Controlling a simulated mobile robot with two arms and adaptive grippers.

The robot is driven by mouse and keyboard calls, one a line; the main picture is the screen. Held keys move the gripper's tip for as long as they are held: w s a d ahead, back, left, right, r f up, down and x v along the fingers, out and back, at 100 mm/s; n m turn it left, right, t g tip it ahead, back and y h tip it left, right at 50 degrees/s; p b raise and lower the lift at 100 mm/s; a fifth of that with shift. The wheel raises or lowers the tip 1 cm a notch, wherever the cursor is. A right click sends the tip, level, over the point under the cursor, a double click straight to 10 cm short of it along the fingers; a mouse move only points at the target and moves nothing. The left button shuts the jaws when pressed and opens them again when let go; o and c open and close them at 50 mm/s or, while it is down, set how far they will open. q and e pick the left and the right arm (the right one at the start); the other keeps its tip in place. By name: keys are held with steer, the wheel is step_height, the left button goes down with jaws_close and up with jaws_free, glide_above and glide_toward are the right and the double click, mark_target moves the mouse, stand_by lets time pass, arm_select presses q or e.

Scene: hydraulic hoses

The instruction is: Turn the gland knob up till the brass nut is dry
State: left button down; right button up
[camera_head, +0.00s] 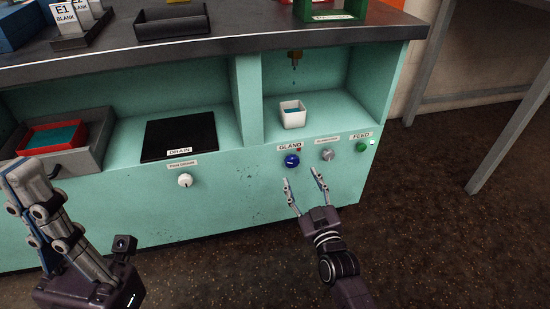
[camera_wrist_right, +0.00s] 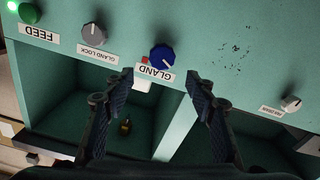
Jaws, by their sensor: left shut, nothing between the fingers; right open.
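The blue gland knob (camera_head: 292,161) with a white mark sits on the teal front panel under the GLAND label. It also shows in the right wrist view (camera_wrist_right: 162,58), where the picture is upside down. The brass nut (camera_head: 294,55) hangs under the worktop, with dark drops below it and a white cup (camera_head: 292,114) holding blue liquid beneath. My right gripper (camera_head: 303,176) is open and empty, just in front of and below the knob. In the wrist view its fingers stand either side of the knob, apart from it. My left gripper (camera_head: 22,168) is shut and empty at the far left.
A grey gland lock knob (camera_head: 327,154) and a green feed knob (camera_head: 361,147) with a lit green lamp are right of the gland knob. A white knob (camera_head: 185,180) sits under the black drain plate (camera_head: 180,130). A red tray (camera_head: 52,138) stands at left.

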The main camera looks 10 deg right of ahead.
mark_target(293, 164)
steer(key=w+b, duration=0.1)
steer(key=w, duration=0.2)
steer(key=w+f+b, duration=0.1)
steer(key=w+b, duration=0.1)
steer(key=w, duration=0.1)
steer(key=shift+w+a+f, duration=0.1)
steer(key=shift+f, duration=0.05)
steer(key=shift+w, duration=0.7)
steer(key=shift+c, duration=0.2)
steer(key=c, duration=1.1)
steer(key=shift+r, duration=0.2)
